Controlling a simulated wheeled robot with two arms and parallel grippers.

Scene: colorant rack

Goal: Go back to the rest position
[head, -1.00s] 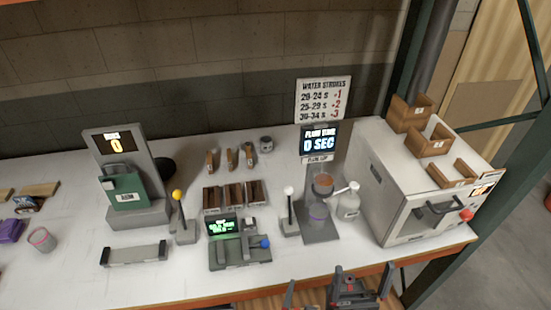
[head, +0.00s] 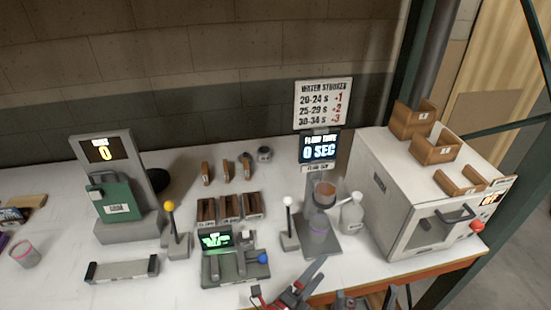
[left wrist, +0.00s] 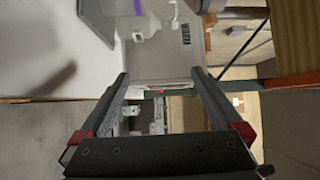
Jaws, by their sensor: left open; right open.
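My left gripper (head: 289,286) is at the front edge of the table, at the bottom middle of the head view. Its fingers are apart with nothing between them. My right gripper (head: 365,301) is at the bottom edge of the head view, right of the left one. Only its upper part shows, and it looks open and empty.
Near the grippers are a flow-cup stand (head: 322,240), a white bottle (head: 351,214), a white-knobbed lever (head: 288,225) and a small device with a green screen (head: 228,270). A white oven-like box (head: 400,215) with wooden bins stands right. Floor (head: 500,270) beyond is clear.

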